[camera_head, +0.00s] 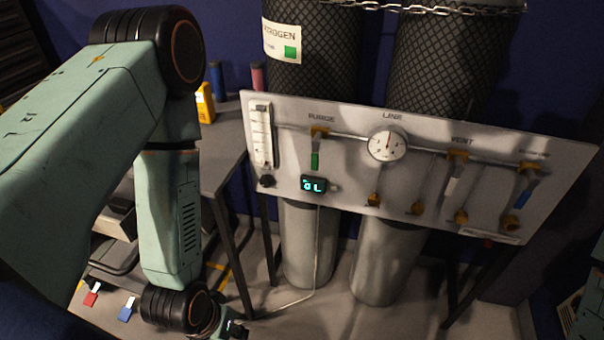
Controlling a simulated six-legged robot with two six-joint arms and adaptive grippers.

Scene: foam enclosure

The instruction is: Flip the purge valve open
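The purge valve (319,132) sits under the PURGE label on the pale tilted panel (350,190). It has a brass-coloured body on the horizontal pipe. Its green handle (315,160) hangs down, roughly across the pipe line. My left arm comes in from the left and bends down. My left gripper (236,330) is at the bottom edge, below and left of the panel, well apart from the valve. It is mostly cut off, so its finger opening cannot be seen.
A round gauge (388,144), a flow tube (262,135) and a small cyan display (314,184) are on the panel. The vent valve (457,157) and a blue-handled valve (527,172) are further right. Tall chained cylinders (445,60) stand behind. A grey table (222,150) is left.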

